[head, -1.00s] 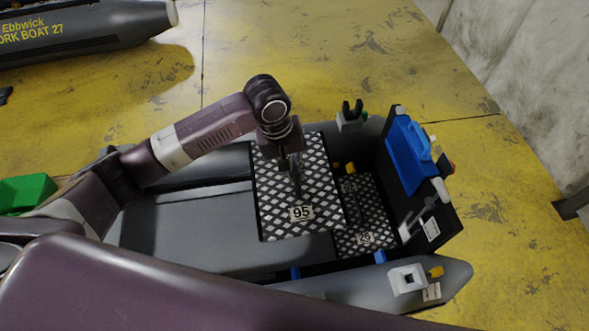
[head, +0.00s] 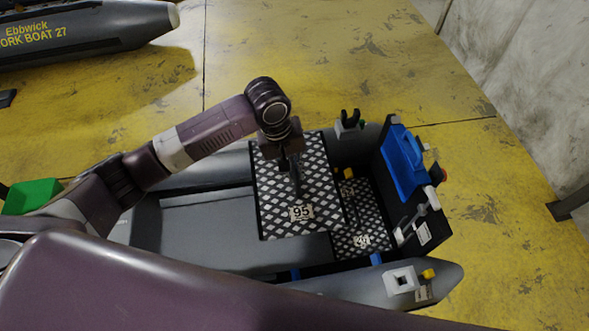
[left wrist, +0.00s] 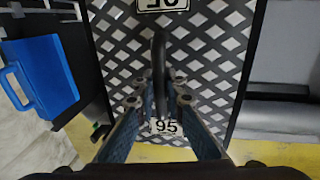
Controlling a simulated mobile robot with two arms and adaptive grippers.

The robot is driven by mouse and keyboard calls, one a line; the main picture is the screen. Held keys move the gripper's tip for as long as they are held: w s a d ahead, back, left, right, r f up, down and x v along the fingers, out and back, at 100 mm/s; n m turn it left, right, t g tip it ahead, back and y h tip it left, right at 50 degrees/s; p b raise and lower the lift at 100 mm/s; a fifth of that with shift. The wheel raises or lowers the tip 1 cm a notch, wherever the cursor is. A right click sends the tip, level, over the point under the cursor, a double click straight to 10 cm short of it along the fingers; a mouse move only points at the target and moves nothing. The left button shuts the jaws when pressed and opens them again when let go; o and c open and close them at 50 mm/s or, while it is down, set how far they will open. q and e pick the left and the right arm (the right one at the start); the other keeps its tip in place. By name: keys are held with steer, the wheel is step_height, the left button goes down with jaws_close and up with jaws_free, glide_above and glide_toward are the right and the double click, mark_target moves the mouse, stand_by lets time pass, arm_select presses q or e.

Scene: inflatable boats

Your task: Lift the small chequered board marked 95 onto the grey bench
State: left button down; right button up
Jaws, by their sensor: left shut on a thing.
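The chequered board marked 95 (head: 325,205) hangs in my left gripper (head: 292,172), which is shut on its dark upright handle. In the head view it overlaps part of the grey boat's inside. In the left wrist view the board (left wrist: 215,45) fills the middle, with the handle between the fingers (left wrist: 160,105). A flat grey surface (head: 195,225) inside the boat, left of the board, may be the grey bench; I cannot be sure. The gap under the board is hidden. My right gripper is not in view.
Another chequered board (head: 375,215) lies low in the boat, right of the held one. A dark transom panel (head: 425,215) with a blue box (head: 403,160) stands at the right end. A green block (head: 32,195) is at far left.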

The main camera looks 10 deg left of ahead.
mark_target(295, 170)
arm_select(q)
steer(key=shift+r+p, duration=0.6)
steer(key=shift+r, duration=1.15)
